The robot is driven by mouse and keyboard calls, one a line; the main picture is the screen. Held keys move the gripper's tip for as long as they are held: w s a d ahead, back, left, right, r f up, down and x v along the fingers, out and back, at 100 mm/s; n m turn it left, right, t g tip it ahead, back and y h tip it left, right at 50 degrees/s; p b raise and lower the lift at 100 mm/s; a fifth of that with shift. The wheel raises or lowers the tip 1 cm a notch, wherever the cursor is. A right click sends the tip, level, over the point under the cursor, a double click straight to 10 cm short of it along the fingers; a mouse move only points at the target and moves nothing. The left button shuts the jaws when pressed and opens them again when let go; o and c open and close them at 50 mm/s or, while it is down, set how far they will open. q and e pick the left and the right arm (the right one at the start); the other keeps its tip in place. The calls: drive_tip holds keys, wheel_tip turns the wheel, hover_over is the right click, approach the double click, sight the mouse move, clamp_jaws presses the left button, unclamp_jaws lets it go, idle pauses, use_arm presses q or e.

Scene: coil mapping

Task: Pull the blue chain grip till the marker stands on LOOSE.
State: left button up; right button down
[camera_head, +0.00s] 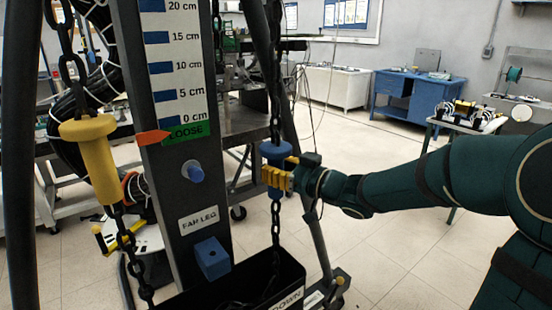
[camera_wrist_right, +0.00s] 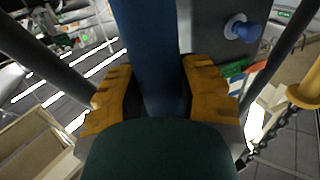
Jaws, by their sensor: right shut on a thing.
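The blue chain grip (camera_head: 276,153) hangs on a dark chain right of the grey post. My right gripper (camera_head: 278,177) is shut around it. In the right wrist view the blue grip (camera_wrist_right: 152,60) runs between the two yellow fingers (camera_wrist_right: 152,100). The orange marker (camera_head: 152,137) is on the post's left edge, its tip at the left end of the green LOOSE label (camera_head: 187,132), just below the 0 cm line of the scale (camera_head: 180,65). My left gripper is not in view.
A yellow chain grip (camera_head: 92,160) hangs left of the post (camera_head: 148,90). A black bin (camera_head: 245,290) stands below the chain. Slanted dark frame legs (camera_head: 310,235) stand close by.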

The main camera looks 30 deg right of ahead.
sight(282, 193)
wheel_tip(282, 193, down, 6)
drive_tip(key=b, duration=0.3)
drive_tip(key=c, duration=0.5)
unclamp_jaws()
drive_tip(key=shift+a, duration=0.1)
drive_tip(key=shift+c, duration=0.2)
drive_tip(key=v, duration=1.2)
